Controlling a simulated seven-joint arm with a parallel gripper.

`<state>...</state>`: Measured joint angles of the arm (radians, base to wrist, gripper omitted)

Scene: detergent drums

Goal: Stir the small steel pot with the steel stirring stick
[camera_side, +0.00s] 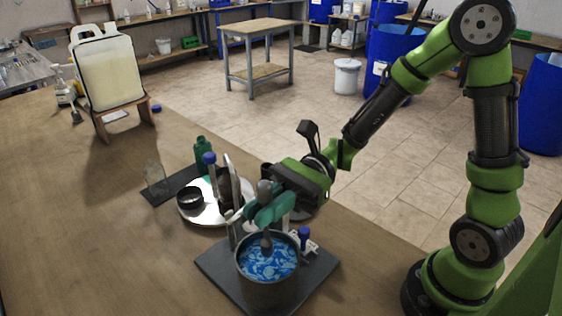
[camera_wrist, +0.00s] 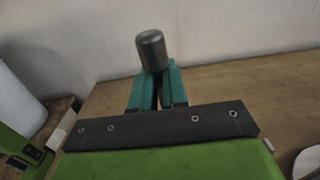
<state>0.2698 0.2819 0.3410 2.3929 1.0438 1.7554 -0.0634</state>
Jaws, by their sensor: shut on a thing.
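The small steel pot (camera_side: 268,286) stands on a dark square plate (camera_side: 218,262) near the front of the table. It holds blue liquid with white swirls (camera_side: 268,262). My gripper (camera_side: 266,212) is above the pot, its green fingers shut on the steel stirring stick (camera_side: 265,190). The stick's rounded grey top sticks up above the fingers, and its lower part goes down into the pot at the back of the liquid. Its lower end is hidden. In the wrist view the stick's top (camera_wrist: 151,48) stands between the teal fingertips of my gripper (camera_wrist: 155,82).
Behind the pot, a round white tray (camera_side: 200,215) holds a black ring-shaped dish (camera_side: 189,198) and other items. A green bottle (camera_side: 202,155) and a clear glass (camera_side: 156,178) stand nearby. A large canister (camera_side: 108,75) sits on a wooden stand at back left. The table's left side is clear.

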